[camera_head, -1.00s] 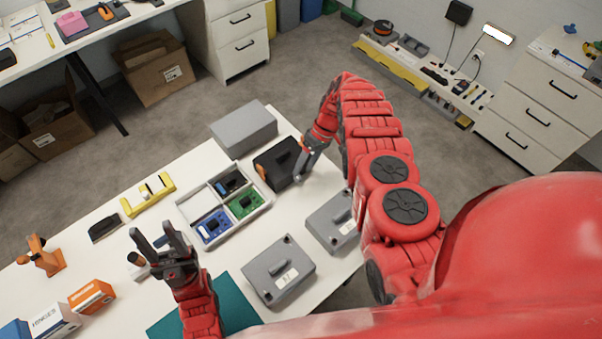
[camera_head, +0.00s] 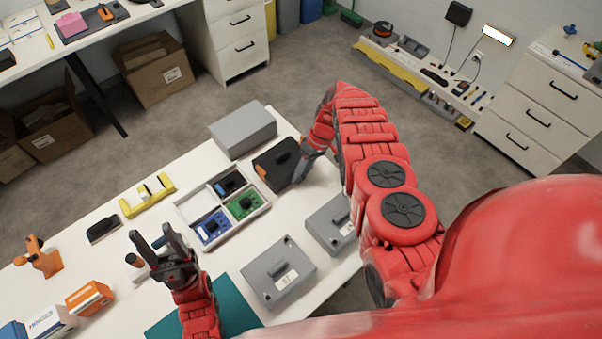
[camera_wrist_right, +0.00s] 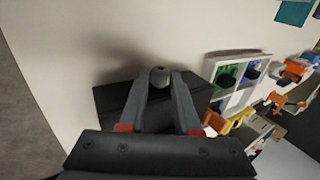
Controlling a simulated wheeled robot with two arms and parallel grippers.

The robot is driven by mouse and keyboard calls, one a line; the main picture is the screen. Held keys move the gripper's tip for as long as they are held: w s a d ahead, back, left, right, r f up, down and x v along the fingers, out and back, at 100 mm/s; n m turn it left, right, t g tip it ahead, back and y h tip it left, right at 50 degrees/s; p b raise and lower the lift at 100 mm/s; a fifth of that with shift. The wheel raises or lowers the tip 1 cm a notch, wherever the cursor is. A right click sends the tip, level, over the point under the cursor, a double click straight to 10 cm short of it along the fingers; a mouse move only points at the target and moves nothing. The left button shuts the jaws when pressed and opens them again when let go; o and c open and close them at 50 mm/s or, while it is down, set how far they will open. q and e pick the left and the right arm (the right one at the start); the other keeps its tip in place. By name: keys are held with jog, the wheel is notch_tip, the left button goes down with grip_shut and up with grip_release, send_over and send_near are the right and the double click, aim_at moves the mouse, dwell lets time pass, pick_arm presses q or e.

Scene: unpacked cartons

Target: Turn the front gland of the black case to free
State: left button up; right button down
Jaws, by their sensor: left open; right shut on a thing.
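The black case (camera_head: 277,162) lies on the white table, right of the divided tray, with an orange part on its left end. In the right wrist view the dark case (camera_wrist_right: 112,97) shows behind my fingers. My right gripper (camera_head: 300,176) is at the case's right side. In the right wrist view its fingers (camera_wrist_right: 159,85) are shut on a small dark, rounded gland (camera_wrist_right: 159,74) that projects from the case. My left gripper (camera_head: 155,240) is open and empty above the table at the lower left, apart from the case.
The tray (camera_head: 224,206) holds blue and green boards. Grey boxes stand behind the case (camera_head: 243,129) and in front of it (camera_head: 279,271) (camera_head: 333,222).

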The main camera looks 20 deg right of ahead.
jog(key=shift+r+p, duration=0.2)
jog(key=shift+p, duration=0.3)
jog(key=h+p, duration=0.1)
jog(key=p, duration=0.1)
jog(key=h+p, duration=0.1)
jog(key=p, duration=0.2)
jog(key=shift+a+r+t, duration=0.25)
jog(key=shift+r+t, duration=0.15)
jog(key=shift+s+a+f+t+h+p, duration=0.2)
jog(key=shift+f+t+h+p, duration=0.1)
jog(key=shift+h+p, duration=0.35)
jog(key=shift+a+t+h+p, duration=0.2)
jog(key=shift+t+h+p, duration=0.25)
jog(key=shift+h, duration=0.5)
jog(key=shift+f+h+p, duration=0.1)
jog(key=shift+h+p, duration=0.45)
jog(key=shift+h, duration=0.05)
jog(key=c, duration=0.6)
grip_release()
